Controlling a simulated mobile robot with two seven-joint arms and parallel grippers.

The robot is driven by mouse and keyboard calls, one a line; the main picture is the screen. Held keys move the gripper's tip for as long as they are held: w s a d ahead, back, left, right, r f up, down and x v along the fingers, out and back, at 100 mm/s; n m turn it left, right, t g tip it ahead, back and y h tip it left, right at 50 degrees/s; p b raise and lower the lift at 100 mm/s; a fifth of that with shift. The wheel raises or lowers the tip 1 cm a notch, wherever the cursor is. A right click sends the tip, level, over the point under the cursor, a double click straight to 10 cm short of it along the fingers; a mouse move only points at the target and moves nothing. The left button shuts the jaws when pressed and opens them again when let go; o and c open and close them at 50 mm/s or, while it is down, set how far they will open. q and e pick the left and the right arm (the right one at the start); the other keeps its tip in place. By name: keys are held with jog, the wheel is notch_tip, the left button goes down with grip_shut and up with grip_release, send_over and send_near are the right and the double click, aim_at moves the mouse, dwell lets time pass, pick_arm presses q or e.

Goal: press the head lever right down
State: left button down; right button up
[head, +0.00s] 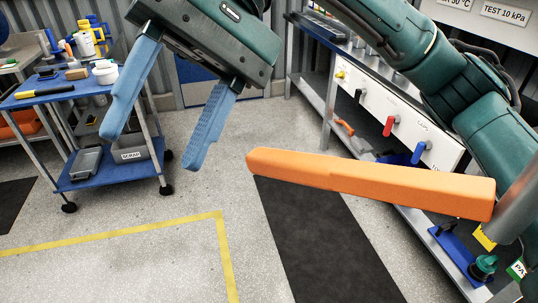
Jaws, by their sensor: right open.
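A thick orange bar (370,182), which looks like the grip of the head lever, crosses the right half of the head view. Its right end meets a grey metal tube (519,197) at the picture's edge; the rest of the lever is out of view. My right gripper (149,150) is at the upper left of the bar, with its two blue fingers spread apart and nothing between them. The fingers are clear of the bar in the picture. My left gripper is not in view.
A blue-topped trolley (115,178) with tools stands at the left. A white panel (385,115) with coloured levers, including a red one (390,125), is behind my right arm. A dark mat (320,245) and yellow line (120,233) mark the open floor.

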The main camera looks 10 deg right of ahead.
jog(key=w+d+n+t+h, duration=0.2)
jog(key=d+t+h, duration=0.1)
jog(key=d+t, duration=0.1)
notch_tip(320, 180, up, 4)
jog(key=f+n+t+h, duration=0.1)
jog(key=n+t+h, duration=0.1)
jog(key=t+h, duration=0.15)
send_over(276, 154)
notch_tip(276, 154, down, 12)
jog(key=shift+r+b, duration=0.1)
jog(key=shift+b, duration=0.9)
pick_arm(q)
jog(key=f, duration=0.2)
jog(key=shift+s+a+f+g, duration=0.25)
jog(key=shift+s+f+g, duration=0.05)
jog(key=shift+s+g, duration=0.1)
pick_arm(e)
grip_shut()
